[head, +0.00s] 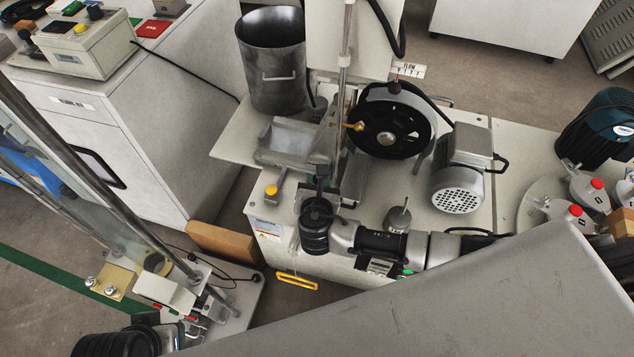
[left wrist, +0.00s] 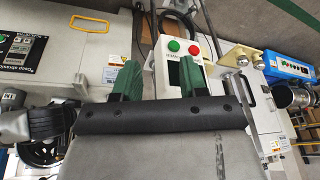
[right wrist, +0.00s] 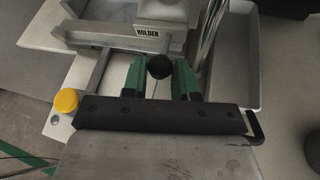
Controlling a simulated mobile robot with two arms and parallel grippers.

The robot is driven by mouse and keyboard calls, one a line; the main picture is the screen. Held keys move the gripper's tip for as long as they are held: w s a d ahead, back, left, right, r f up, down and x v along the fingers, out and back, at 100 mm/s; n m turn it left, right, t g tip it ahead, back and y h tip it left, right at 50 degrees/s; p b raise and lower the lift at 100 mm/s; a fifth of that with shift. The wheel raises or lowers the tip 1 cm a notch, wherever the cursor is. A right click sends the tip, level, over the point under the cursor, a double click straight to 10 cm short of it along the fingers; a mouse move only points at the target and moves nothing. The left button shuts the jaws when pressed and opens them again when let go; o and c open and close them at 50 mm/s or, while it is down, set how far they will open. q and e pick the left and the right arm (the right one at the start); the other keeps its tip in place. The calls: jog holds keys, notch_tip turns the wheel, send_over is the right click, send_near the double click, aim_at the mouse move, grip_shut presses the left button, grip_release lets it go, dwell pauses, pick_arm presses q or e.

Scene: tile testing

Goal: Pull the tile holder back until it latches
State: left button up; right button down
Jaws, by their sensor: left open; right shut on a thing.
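The tile holder (head: 292,143) is a grey metal carriage on the machine bench in the head view. In the right wrist view its body (right wrist: 110,42) carries a HOLDER label (right wrist: 147,32). A round black knob (right wrist: 160,67) sits between the green fingers of my right gripper (right wrist: 160,80), which is shut on it. In the head view my right gripper (head: 320,182) is at the front of the holder, and the grip is partly hidden. My left gripper (left wrist: 158,82) is open and empty, with a button box (left wrist: 180,65) beyond its fingers. The latch cannot be made out.
A black wheel (head: 390,125) stands right of the holder, with a motor (head: 458,180) beyond it. A metal drum (head: 272,65) stands behind. A yellow knob (head: 271,190) is at the bench's front left. A glass-sided frame (head: 95,185) stands at left.

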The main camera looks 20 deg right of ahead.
jog(key=shift+w+a, duration=0.7)
jog(key=shift+a, duration=0.3)
jog(key=shift+w+a, duration=0.65)
jog(key=shift+a, duration=0.3)
jog(key=c, duration=1.2)
grip_release()
jog(key=shift+o, duration=0.2)
jog(key=p+v, duration=0.1)
jog(key=v, duration=0.2)
jog(key=shift+r, duration=0.15)
jog(key=p+v, duration=0.2)
jog(key=v, duration=0.4)
jog(key=shift+s, duration=0.2)
pick_arm(q)
jog(key=x, duration=0.8)
jog(key=shift+s+g, duration=0.25)
jog(key=shift+g, duration=0.05)
pick_arm(e)
jog(key=shift+s+a+r, duration=0.25)
jog(key=shift+s, duration=0.3)
pick_arm(q)
jog(key=shift+d, duration=0.15)
pick_arm(e)
jog(key=shift+o, duration=0.4)
